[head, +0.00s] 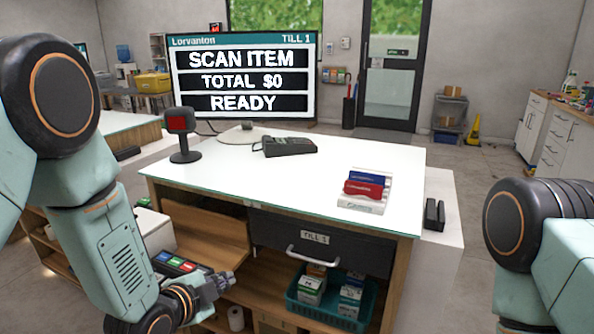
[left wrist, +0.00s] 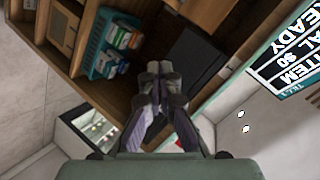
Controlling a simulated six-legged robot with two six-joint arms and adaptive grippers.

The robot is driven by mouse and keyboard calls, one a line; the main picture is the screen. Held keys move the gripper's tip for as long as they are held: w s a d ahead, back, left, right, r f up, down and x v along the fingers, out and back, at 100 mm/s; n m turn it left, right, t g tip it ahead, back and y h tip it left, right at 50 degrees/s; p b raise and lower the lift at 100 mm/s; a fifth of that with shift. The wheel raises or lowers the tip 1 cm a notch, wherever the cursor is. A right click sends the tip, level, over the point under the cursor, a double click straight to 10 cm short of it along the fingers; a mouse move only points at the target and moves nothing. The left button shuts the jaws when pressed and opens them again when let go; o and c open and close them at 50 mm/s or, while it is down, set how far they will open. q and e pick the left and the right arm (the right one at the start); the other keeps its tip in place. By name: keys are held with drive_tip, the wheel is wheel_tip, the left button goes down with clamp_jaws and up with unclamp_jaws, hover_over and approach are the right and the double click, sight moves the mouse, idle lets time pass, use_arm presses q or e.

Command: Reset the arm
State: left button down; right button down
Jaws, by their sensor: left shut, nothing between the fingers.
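My left arm comes in from the left in the head view and bends down in front of the counter (head: 260,185). Its gripper (head: 228,280) is shut and empty, low before the open shelf, left of the closed till drawer (head: 318,246). In the left wrist view the gripper (left wrist: 160,68) points toward the shelves with its fingers together. My right arm shows at the right edge of the head view, but its gripper is out of the picture.
A screen (head: 243,80), a scanner (head: 181,128), a keypad device (head: 289,145) and a card holder (head: 365,200) stand on the counter. A teal basket (head: 325,314) of boxes sits below the drawer. A black tray with coloured keys (head: 178,263) is close behind my left gripper.

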use_arm(q)
drive_tip(key=s+a+f+n+g+y, duration=0.1)
drive_tip(key=s+f+n+g, duration=0.3)
drive_tip(key=s, duration=0.8)
drive_tip(key=s+a+f+n+g+y, duration=0.1)
drive_tip(key=s+f+n+g, duration=0.3)
drive_tip(key=s+f, duration=0.5)
drive_tip(key=s+a+f+n+g+y, duration=0.1)
drive_tip(key=s+a+f+n+g, duration=0.2)
drive_tip(key=s, duration=1.3)
wheel_tip(320, 180, down, 4)
drive_tip(key=n+g, duration=0.1)
drive_tip(key=n, duration=0.3)
drive_tip(key=shift+s+a+r+n+y, duration=0.15)
drive_tip(key=shift+s+r+n+y, duration=0.15)
drive_tip(key=shift+s+n, duration=0.1)
